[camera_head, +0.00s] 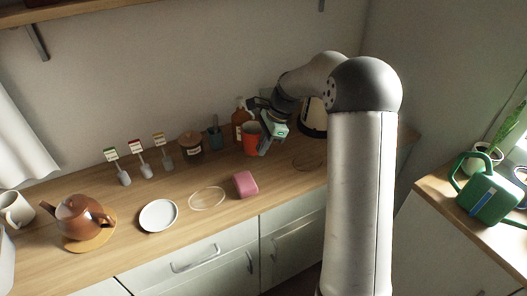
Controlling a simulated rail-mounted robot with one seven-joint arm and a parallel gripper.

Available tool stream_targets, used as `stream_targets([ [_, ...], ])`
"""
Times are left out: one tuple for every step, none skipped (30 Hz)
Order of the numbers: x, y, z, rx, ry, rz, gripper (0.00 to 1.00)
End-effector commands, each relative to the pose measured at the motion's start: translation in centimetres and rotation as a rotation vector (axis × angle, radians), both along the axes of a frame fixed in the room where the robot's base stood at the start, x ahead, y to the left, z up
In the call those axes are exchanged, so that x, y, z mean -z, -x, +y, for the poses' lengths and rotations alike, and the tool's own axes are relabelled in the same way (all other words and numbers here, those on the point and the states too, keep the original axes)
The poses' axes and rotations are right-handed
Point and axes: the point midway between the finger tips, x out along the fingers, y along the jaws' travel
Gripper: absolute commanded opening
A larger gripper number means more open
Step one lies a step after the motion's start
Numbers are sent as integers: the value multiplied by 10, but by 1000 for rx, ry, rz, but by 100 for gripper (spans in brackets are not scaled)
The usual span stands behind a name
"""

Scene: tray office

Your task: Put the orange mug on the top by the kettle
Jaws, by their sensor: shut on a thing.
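The orange mug (251,138) is at the back right of the wooden counter, upright. My gripper (262,136) is shut on its right side, next to the rim. I cannot tell whether the mug's base touches the counter. A pale, dark-based kettle (314,122) stands to the right, partly hidden behind my arm. A brown teapot (78,216) sits on a round board at the far left.
An amber bottle (240,114) stands close behind the mug. A lidded jar (190,144) and a teal cup (215,138) are to its left. A pink block (245,184), an outlined oval (207,198) and a white plate (158,215) lie nearer the front. Bare counter lies between.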

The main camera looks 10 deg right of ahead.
Motion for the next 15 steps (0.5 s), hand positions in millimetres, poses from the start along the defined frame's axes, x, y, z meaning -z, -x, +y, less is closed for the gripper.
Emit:
stream_targets([
  [6,-6,-2,0,-2,0,0],
  [9,-9,-3,0,-1,-1,0],
  [14,-12,-4,-1,-1,0,0],
  [16,-14,-5,-1,0,-1,0],
  [18,-16,-6,0,0,-2,0],
  [20,-17,-6,-1,0,-3,0],
  [21,-18,-6,-1,0,-3,0],
  [22,-19,-7,-1,0,-4,0],
  [23,-20,-7,-1,0,-4,0],
  [25,-21,-8,-1,0,-4,0],
  [27,-23,-8,0,0,-2,0],
  [32,-24,-9,0,-1,-1,0],
  [36,-23,-8,0,-1,1,0],
  [40,-23,-8,0,-2,1,0],
  [46,-23,-8,0,-1,0,0],
])
